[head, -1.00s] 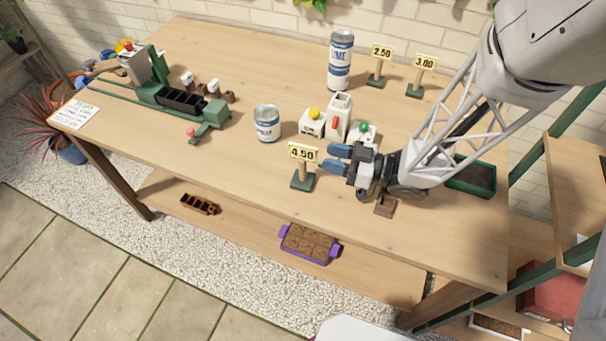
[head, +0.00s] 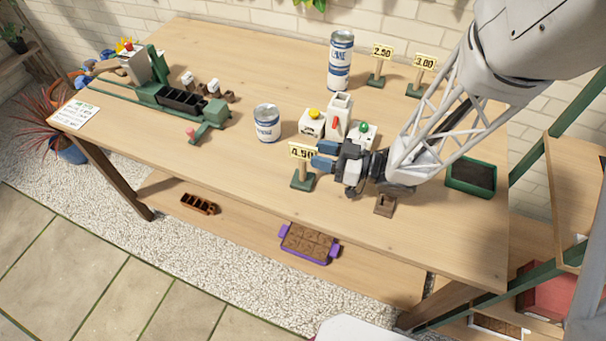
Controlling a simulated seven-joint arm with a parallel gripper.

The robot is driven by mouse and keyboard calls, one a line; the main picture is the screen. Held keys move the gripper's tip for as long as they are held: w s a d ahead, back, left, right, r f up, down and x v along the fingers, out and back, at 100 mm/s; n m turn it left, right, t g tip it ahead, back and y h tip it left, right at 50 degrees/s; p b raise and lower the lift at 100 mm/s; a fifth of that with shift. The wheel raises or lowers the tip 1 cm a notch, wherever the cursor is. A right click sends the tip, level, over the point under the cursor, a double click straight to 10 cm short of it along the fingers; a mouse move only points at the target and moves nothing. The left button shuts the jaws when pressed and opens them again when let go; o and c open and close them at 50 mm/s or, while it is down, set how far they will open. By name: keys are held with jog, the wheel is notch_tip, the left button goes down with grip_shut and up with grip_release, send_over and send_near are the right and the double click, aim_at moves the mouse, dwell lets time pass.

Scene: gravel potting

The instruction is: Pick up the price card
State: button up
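A yellow price card marked 4.50 (head: 301,153) stands upright on a green base (head: 303,181) near the table's front middle. My gripper (head: 322,155) has its blue fingertips at the card's right edge, with a gap between them. I cannot tell whether they touch the card or overlap it from this angle. Two more price cards stand at the back, one marked 2.50 (head: 382,51) and one marked 3.00 (head: 425,62), which my arm partly overlaps.
A white jug (head: 338,115) and small boxes with a yellow top (head: 311,125) and a green top (head: 362,132) stand behind my gripper. A short can (head: 267,123) is left of them, a tall can (head: 340,62) behind. A dark-filled green tray (head: 470,176) lies right.

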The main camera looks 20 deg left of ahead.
aim_at(303, 156)
jog(key=shift+s+a+r, duration=0.1)
jog(key=shift+s+a, duration=0.05)
jog(key=shift+a, duration=1.05)
jog(key=shift+s+a, duration=0.15)
jog(key=shift+a, duration=1.05)
grip_shut()
